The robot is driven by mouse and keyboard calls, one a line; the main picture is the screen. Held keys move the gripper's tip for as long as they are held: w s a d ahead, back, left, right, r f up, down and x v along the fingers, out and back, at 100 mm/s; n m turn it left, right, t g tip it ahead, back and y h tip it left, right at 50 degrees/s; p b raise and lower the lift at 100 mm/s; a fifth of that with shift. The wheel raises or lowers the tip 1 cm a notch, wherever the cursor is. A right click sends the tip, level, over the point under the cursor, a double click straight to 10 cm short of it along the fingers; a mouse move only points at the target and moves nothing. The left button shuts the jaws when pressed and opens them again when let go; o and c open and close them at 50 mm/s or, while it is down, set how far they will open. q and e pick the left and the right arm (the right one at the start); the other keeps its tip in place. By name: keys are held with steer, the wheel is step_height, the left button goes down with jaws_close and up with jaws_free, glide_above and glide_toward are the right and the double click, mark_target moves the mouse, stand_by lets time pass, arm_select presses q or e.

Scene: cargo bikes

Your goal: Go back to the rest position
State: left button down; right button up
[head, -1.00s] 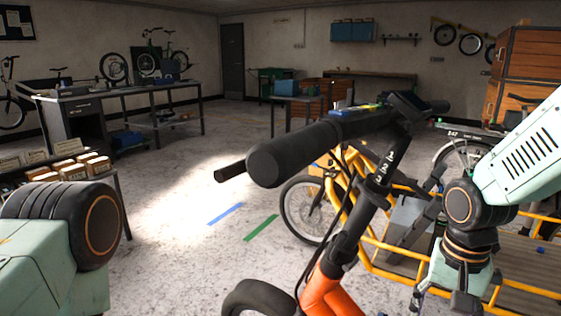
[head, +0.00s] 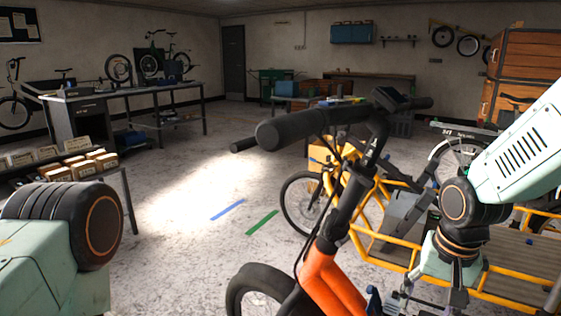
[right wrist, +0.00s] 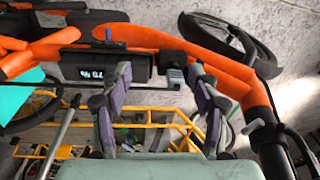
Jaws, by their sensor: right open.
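My right gripper (right wrist: 160,88) is open in the right wrist view, its two purple-grey fingers apart with nothing held between them. An orange bike frame (right wrist: 150,42) with a black display box (right wrist: 100,68) lies beyond the fingers. I cannot tell whether a fingertip touches it. In the head view my right arm comes in from the right and reaches down near the orange bike (head: 330,280), with the gripper mostly cut off at the bottom edge. My left arm shows only at the lower left; its gripper is out of view.
The orange bike's black handlebar (head: 300,128) stands close in front of me. A yellow-framed cargo bike (head: 400,257) is behind it on the right. A shelf with boxes (head: 80,165) is at the left. Bare floor (head: 180,200) lies between shelf and bikes.

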steer(key=s+a+f+n+t+p, duration=0.1)
steer(key=s+a+f+n+t, duration=0.1)
steer(key=f, duration=0.4)
steer(key=s+a+f+n+t+p, duration=0.1)
steer(key=s+f+n, duration=0.1)
steer(key=f, duration=0.4)
steer(key=s+f+g+p, duration=0.1)
steer(key=s+f, duration=0.3)
steer(key=s, duration=0.7)
steer(key=s+f+g+p, duration=0.2)
steer(key=s+f+g, duration=0.1)
steer(key=s, duration=0.9)
steer(key=shift+a+f+n, duration=0.15)
steer(key=shift+f+n, duration=0.25)
steer(key=shift+f, duration=0.3)
steer(key=shift+s, duration=0.1)
